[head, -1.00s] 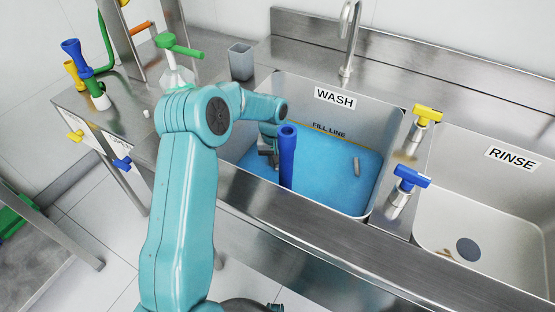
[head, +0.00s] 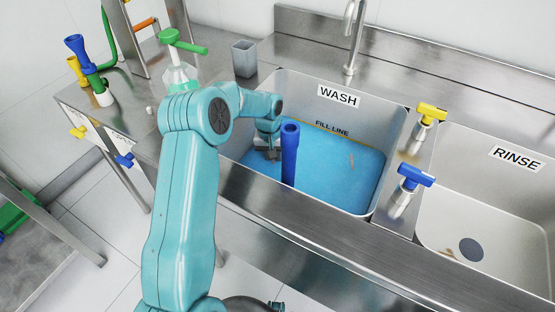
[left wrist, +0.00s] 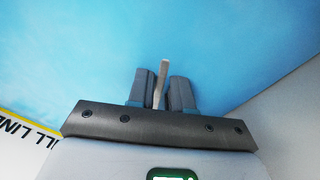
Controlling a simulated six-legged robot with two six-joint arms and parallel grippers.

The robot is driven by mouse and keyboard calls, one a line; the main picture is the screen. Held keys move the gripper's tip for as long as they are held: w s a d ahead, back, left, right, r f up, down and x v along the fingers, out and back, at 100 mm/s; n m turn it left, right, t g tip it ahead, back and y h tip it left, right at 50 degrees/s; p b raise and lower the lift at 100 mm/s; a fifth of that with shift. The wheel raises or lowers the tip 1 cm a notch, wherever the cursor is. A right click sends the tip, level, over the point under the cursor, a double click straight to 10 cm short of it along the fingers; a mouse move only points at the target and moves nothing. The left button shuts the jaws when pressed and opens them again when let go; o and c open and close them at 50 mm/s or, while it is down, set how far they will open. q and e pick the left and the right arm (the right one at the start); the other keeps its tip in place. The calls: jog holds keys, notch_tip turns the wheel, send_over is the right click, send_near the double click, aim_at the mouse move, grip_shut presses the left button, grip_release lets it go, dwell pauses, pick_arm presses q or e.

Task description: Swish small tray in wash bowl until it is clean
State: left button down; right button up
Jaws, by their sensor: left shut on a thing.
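My left gripper (head: 267,153) is down inside the wash bowl (head: 385,112), at its left side behind an upright blue pipe. The bowl holds blue water (head: 335,180). In the left wrist view my gripper (left wrist: 161,77) is shut on a thin, pale grey-beige piece (left wrist: 163,69), which looks like the small tray seen edge-on. Blue water fills the view beyond it. The tray's faces are not visible, so its cleanness cannot be told. In the head view the arm and pipe hide it. My right gripper is not in view.
The blue pipe (head: 289,155) stands close beside my gripper. A small brownish sliver (head: 351,160) shows in the water. The rinse bowl (head: 500,205) lies to the right, past the yellow (head: 431,112) and blue (head: 415,175) valve handles. A grey cup (head: 244,59) stands behind left.

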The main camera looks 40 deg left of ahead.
pick_arm(q)
jog(key=shift+d+b, duration=0.45)
jog(key=shift+d, duration=2.1)
jog(key=shift+a+r, duration=0.1)
jog(key=shift+a, duration=0.45)
jog(key=shift+a+p, duration=0.45)
jog(key=shift+a, duration=1.55)
jog(key=shift+d, duration=0.1)
